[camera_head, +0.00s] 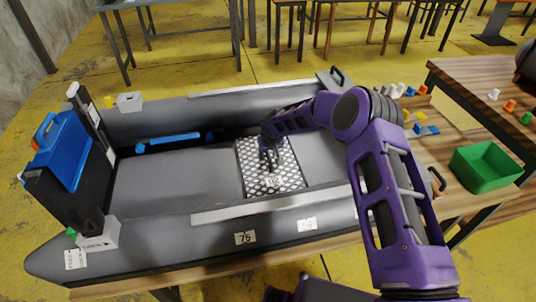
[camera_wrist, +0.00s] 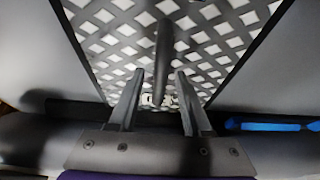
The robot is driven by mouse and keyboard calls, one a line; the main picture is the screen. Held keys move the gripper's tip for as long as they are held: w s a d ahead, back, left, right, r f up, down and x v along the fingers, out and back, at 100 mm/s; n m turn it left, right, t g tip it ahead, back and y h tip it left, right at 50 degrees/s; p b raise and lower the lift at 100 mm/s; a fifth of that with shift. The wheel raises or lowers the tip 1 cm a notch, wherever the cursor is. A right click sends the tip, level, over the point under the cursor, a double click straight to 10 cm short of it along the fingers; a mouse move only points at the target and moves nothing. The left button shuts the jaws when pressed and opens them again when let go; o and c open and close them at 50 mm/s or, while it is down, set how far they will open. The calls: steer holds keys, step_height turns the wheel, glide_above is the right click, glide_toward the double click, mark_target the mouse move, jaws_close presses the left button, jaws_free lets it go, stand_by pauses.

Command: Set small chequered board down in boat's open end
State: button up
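The small chequered board (camera_head: 290,178), black with a white diamond pattern and a number label, lies flat between the side tubes of the grey boat (camera_head: 150,215), right of its middle. It also fills the middle of the wrist view (camera_wrist: 120,30). A dark upright handle (camera_wrist: 163,50) stands on the board. My gripper (camera_head: 268,158) is over the board. In the wrist view my gripper (camera_wrist: 159,73) has its fingers apart, one each side of the handle, with gaps showing. Whether the board rests fully on the floor, I cannot tell. My arm hides the boat's right end.
A blue motor-like piece (camera_head: 62,150) on a dark upright panel stands at the boat's left end. A blue bar (camera_head: 175,141) lies along the far tube. A green bin (camera_head: 485,167) and small coloured parts are on the wooden table at right. The boat floor left of the board is clear.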

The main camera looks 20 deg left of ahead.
steer(key=p+v, duration=0.1)
steer(key=v, duration=1.1)
steer(key=shift+w, duration=0.1)
